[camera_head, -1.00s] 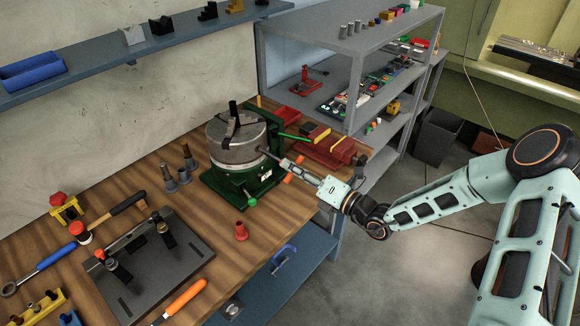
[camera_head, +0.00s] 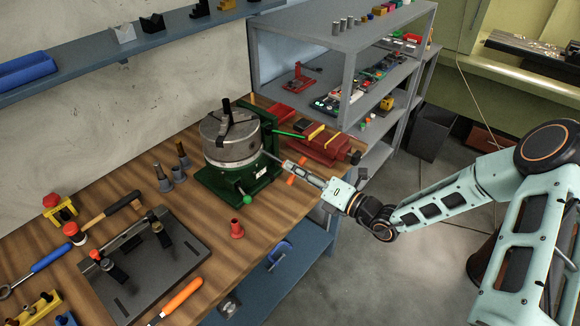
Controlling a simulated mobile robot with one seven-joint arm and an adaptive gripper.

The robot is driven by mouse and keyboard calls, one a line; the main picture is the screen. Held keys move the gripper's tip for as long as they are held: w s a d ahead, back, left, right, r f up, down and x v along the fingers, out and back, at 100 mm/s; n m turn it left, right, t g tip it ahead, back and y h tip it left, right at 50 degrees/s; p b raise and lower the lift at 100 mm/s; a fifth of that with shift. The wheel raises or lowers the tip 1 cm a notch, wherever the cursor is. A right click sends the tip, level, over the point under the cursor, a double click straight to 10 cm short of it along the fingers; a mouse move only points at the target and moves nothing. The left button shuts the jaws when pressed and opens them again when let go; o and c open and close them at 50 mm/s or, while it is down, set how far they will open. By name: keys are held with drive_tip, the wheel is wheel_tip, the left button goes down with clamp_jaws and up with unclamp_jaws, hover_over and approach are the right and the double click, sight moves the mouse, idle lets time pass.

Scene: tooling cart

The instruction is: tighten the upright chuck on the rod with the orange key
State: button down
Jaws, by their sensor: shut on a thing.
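The upright chuck (camera_head: 232,150) is a grey cylinder on a green base (camera_head: 232,184) on the wooden bench, with dark jaws on top. A dark rod (camera_head: 227,105) stands upright in its middle. My gripper (camera_head: 292,167) is to the right of the chuck and shut on the orange key (camera_head: 290,180). The key's orange crossbar shows beside the fingers. Its thin grey shank points left at the chuck's side. Its tip is close to the chuck wall; I cannot tell whether it sits in a socket or is just apart.
A green lever (camera_head: 288,134) and a red vise (camera_head: 318,148) are behind my gripper. A grey shelf unit (camera_head: 345,95) rises at the back right.

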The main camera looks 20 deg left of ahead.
drive_tip(key=shift+v, duration=1.95)
